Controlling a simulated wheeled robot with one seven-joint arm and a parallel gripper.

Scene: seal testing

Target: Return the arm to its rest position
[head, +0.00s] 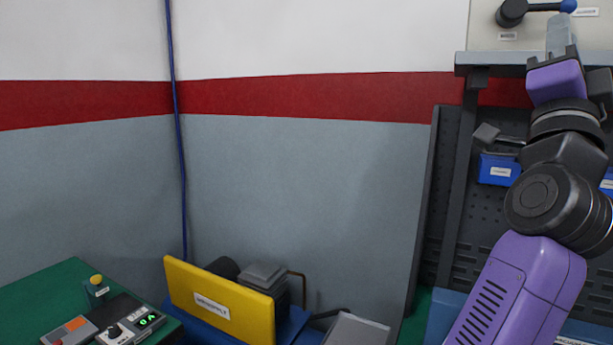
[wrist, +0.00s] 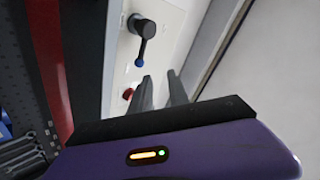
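My arm (head: 525,285) is purple and black and reaches up along the right side of the head view. My gripper (head: 561,38) is raised at the top right, in front of the white wall panel. In the wrist view the two grey fingers of my gripper (wrist: 162,90) stand apart with nothing between them, so it is open and empty. A black rotary handle with a blue ball end (head: 540,8) is on the panel close above the fingers in the head view. It also shows beyond the fingertips in the wrist view (wrist: 142,40).
A red button (wrist: 128,94) sits on the panel below the handle. A dark pegboard (head: 490,225) with blue bins (head: 499,170) stands behind my arm. A yellow labelled plate (head: 215,302) and a control box (head: 130,325) are low at the left. The space left of my arm is clear.

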